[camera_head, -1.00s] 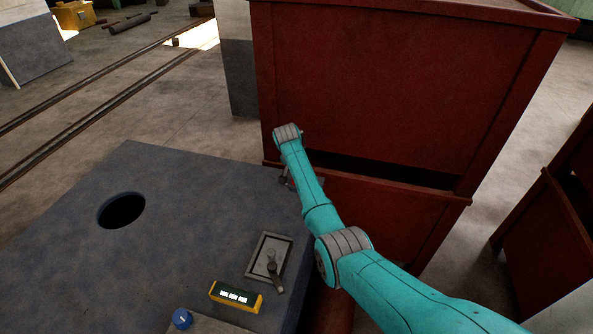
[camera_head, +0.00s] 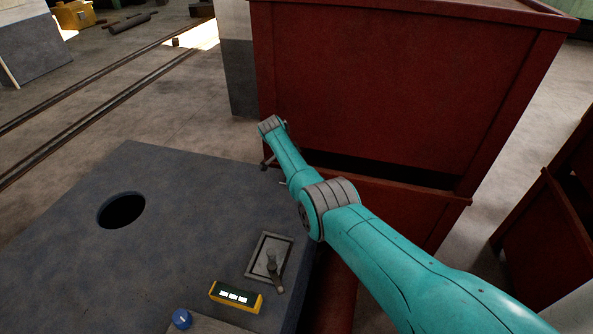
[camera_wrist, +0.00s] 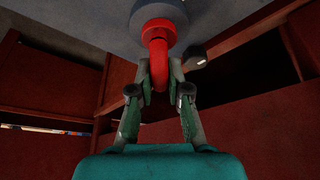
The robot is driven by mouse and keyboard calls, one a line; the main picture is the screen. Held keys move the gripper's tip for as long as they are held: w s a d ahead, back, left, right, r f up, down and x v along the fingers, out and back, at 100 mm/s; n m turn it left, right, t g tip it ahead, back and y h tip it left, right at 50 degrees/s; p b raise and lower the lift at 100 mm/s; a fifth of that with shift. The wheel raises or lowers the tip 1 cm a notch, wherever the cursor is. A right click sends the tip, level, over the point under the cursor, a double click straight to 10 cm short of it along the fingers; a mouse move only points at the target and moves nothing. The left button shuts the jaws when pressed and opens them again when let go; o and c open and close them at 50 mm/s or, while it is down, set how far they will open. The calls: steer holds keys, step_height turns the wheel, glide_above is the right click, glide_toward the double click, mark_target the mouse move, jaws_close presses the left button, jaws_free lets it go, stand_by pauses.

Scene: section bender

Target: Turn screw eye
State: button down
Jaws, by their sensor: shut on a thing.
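The screw eye is the red, curved piece (camera_wrist: 157,42) in the wrist view, at the top centre, on a round grey base against the grey machine's side. My gripper (camera_wrist: 159,72) has its two fingers on either side of the lower part of the red loop and is shut on it. In the head view the screw eye is hidden and my gripper's fingers cannot be made out; my arm reaches to the machine's far right edge. A small dark knob (camera_wrist: 193,56) sits just right of the screw eye.
The grey machine top (camera_head: 180,210) has a round hole (camera_head: 121,211), a lever in a square plate (camera_head: 272,264), a yellow-framed display (camera_head: 236,296) and a blue knob (camera_head: 181,319). A large red crate (camera_head: 400,90) stands close behind and right of my arm.

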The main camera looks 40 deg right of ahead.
steer(key=shift+m, duration=0.4)
stand_by(0.4)
steer(key=c, duration=1.1)
jaws_free()
steer(key=v, duration=1.2)
steer(key=shift+w+d, duration=0.1)
steer(key=shift+w, duration=0.05)
